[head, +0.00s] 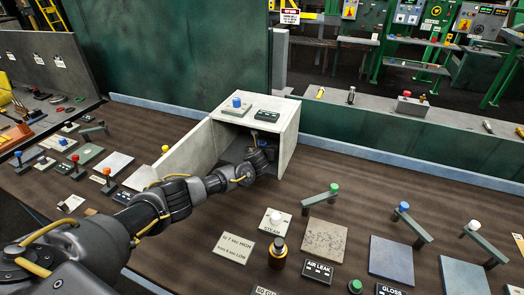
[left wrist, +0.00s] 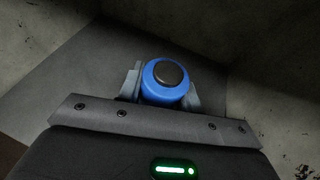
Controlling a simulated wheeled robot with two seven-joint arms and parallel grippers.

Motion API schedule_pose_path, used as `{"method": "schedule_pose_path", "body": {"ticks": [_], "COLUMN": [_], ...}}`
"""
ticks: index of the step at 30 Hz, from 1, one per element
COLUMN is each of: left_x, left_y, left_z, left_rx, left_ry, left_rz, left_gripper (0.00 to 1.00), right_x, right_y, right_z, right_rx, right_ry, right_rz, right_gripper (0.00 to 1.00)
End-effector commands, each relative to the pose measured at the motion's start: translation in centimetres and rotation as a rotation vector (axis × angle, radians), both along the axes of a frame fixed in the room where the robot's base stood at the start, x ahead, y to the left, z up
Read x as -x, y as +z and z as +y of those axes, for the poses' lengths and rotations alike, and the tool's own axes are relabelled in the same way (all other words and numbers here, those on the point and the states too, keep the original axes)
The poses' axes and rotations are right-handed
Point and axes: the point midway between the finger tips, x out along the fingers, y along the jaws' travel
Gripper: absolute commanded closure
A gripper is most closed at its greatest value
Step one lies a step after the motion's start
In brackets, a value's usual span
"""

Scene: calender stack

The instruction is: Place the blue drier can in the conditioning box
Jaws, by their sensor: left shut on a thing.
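The conditioning box (head: 288,130) is a pale box standing at the back of the bench, with its front open and its door panel (head: 188,152) swung out to the left. My left gripper (head: 262,152) reaches inside the box opening. In the left wrist view the blue drier can (left wrist: 165,82), with a dark round centre on its end, sits between the two grey fingers (left wrist: 164,88), which are shut on it. Grey inner walls surround it there. In the head view the can is mostly hidden by the gripper. Whether it touches the box floor I cannot tell. My right gripper is not in view.
A blue knob (head: 237,102) and a dark label plate (head: 266,115) are on the box top. Grey and speckled plates (head: 325,240), lever handles (head: 320,197) and a dark amber bottle (head: 278,253) stand at front right. Several small knobs and plates lie left of the door.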

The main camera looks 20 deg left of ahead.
Motion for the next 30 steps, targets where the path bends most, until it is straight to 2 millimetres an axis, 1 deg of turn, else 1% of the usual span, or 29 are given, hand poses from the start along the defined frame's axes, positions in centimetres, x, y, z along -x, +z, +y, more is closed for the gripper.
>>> {"method": "schedule_pose_path", "body": {"ticks": [4,7,8,12,13,20,23,26,30], "left_x": [0.0,0.0,0.0,0.0,0.0,0.0,0.0,0.6,2.0], "left_y": [0.0,-0.3,-0.3,-0.2,-0.2,-0.2,0.2,0.3,0.9], "left_z": [0.0,0.0,0.0,0.0,0.0,0.0,0.0,-0.1,-0.6], "left_rx": [0.000,0.000,0.000,0.000,0.000,0.000,0.001,0.000,-0.001], "left_ry": [0.000,0.000,0.000,0.000,0.000,0.000,0.000,0.000,-0.001], "left_rz": [0.000,0.000,0.000,0.000,0.000,0.000,0.000,-0.001,0.000], "left_gripper": [0.89,0.89,0.64,0.46,0.44,0.44,0.44,0.44,0.44], "right_x": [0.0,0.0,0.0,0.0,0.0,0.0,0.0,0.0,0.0], "right_y": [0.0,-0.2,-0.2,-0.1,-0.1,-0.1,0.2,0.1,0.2], "right_z": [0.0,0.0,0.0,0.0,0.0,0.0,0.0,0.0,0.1], "right_rx": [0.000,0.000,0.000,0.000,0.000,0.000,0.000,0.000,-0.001], "right_ry": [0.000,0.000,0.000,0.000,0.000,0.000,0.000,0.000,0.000], "right_rz": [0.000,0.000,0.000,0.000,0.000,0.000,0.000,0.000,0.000], "right_gripper": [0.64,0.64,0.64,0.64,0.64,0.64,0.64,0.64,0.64]}}
